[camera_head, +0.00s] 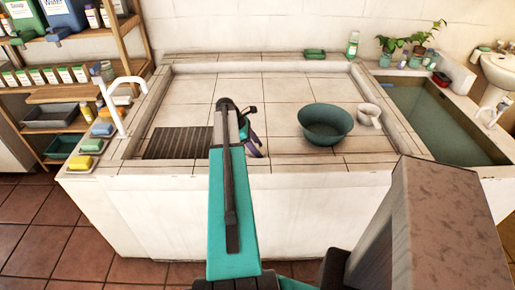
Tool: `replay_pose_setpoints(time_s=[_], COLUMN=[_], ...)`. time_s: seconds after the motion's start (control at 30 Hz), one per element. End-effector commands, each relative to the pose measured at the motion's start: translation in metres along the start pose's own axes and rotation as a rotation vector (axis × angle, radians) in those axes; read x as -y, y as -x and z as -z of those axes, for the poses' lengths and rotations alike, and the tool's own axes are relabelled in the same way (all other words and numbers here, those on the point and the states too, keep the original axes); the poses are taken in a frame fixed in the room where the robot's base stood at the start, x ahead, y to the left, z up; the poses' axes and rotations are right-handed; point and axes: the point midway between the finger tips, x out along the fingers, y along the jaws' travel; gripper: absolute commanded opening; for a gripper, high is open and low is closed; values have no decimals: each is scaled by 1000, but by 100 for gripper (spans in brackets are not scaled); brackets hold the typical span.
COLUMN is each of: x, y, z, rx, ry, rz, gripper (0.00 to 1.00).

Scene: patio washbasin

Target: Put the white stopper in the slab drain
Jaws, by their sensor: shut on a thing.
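My gripper (254,148) is partly in view over the tiled slab (282,90), just right of my teal arm link. Its dark and purple parts show, and the arm hides much of it. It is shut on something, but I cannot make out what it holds. I cannot see the white stopper anywhere on the slab. I cannot make out the slab drain either; a dark slatted grate (178,143) lies on the slab's left side, and my arm covers part of the area beside it.
A green basin (326,124) and a white mug-like cup (369,115) stand on the slab's right. A white tap (121,96) rises at the left edge near soap bars (80,163). A water trough (440,115) lies at right. The slab's back middle is clear.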

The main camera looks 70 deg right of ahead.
Motion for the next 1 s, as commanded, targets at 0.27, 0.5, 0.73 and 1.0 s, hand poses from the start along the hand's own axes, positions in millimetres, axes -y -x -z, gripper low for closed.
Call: replay_pose_setpoints(time_s=[0.27, 0.5, 0.73, 1.0], x=[0, 0, 0, 0], y=[6, 7, 7, 7], z=[-4, -4, -4, -5], rx=[0, 0, 0, 0], ry=[0, 0, -1, -1], rz=[0, 0, 0, 0], gripper=[29, 29, 29, 29])
